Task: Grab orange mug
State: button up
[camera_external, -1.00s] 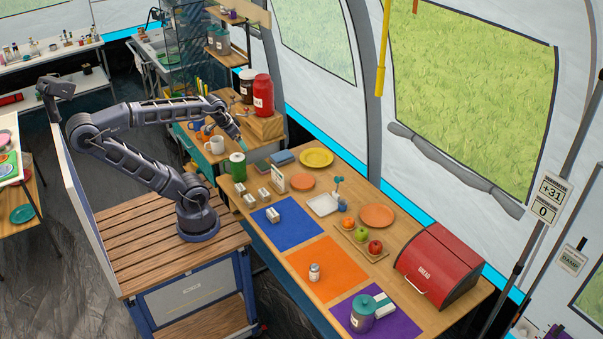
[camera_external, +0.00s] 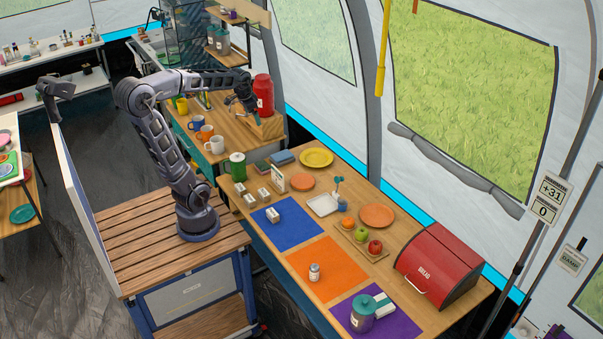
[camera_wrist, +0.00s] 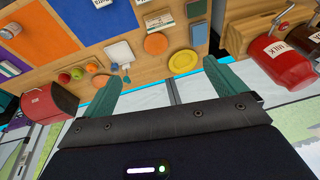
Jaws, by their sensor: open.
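The orange mug (camera_external: 204,133) stands on the wooden counter in the external view, between a blue mug (camera_external: 196,123) and a white mug (camera_external: 214,145). My gripper (camera_external: 255,115) is raised over the same counter, to the right of the orange mug and apart from it, near the red jar. In the wrist view my gripper (camera_wrist: 165,84) shows two teal fingers spread wide with nothing between them. The orange mug is not seen in the wrist view.
A yellow mug (camera_external: 182,105) stands behind the blue one.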

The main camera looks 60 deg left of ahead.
jog(key=w+a+f+g, duration=0.1)
jog(key=w+a+f, duration=0.2)
jog(key=a, duration=0.6)
jog(key=w+a+f, duration=0.2)
jog(key=a+f, duration=0.1)
jog(key=a, duration=0.7)
jog(key=w+a+f+g, duration=0.1)
jog(key=w+a+f, duration=0.2)
jog(key=a, duration=0.6)
jog(key=m+g+h, duration=0.1)
send_near(206, 133)
jog(key=w+a+f, duration=0.1)
jog(key=w+a, duration=0.1)
jog(key=a, duration=0.2)
jog(key=shift+s+d+f, duration=0.1)
jog(key=shift+s+f, duration=0.05)
jog(key=shift+f, duration=2.6)
jog(key=shift+s+d+f, duration=0.1)
jog(key=shift+s+f, duration=0.05)
jog(key=shift+f, duration=2.65)
jog(key=shift+c, duration=0.5)
jog(key=c, duration=1)
